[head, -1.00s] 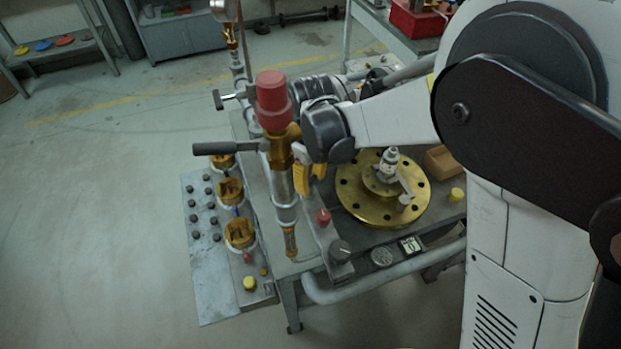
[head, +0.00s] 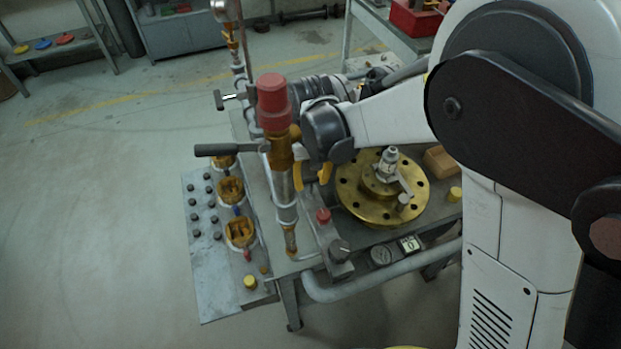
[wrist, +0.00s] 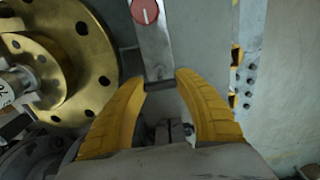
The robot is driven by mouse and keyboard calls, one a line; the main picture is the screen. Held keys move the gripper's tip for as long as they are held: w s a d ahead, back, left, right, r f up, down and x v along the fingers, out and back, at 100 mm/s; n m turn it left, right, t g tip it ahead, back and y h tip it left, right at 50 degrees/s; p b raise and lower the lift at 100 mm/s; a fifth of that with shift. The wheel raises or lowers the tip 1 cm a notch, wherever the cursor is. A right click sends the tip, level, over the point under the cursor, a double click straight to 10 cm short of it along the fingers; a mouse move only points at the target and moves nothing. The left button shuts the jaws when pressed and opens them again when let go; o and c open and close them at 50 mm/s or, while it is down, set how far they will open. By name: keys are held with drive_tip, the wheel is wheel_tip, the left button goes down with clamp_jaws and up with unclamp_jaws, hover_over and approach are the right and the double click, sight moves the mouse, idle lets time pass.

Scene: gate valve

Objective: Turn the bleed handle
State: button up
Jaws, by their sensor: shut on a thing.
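My gripper (head: 312,174) has yellow fingers that show just right of the upright brass and steel valve column (head: 282,165) with its red cap (head: 273,95). In the wrist view, the fingers (wrist: 164,84) curve in around the end of a grey bar or part behind it. The gripper is shut on a small part, which I take as the bleed handle; it is mostly hidden, and its shape cannot be told. A black lever (head: 222,149) sticks out left from the column, clear of the fingers.
A brass flange (head: 350,197) lies on the bench to the right; it also shows in the wrist view (wrist: 95,45). A red knob (head: 323,216) and a black knob (head: 340,250) stand in front. A panel with brass fittings (head: 205,285) is at left. Open floor lies further left.

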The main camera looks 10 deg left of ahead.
sight(311, 179)
idle(0.4)
drive_tip(key=o, duration=1.2)
drive_tip(key=shift+r, duration=0.1)
wheel_tip(311, 179, up, 12)
drive_tip(key=shift+f, duration=0.1)
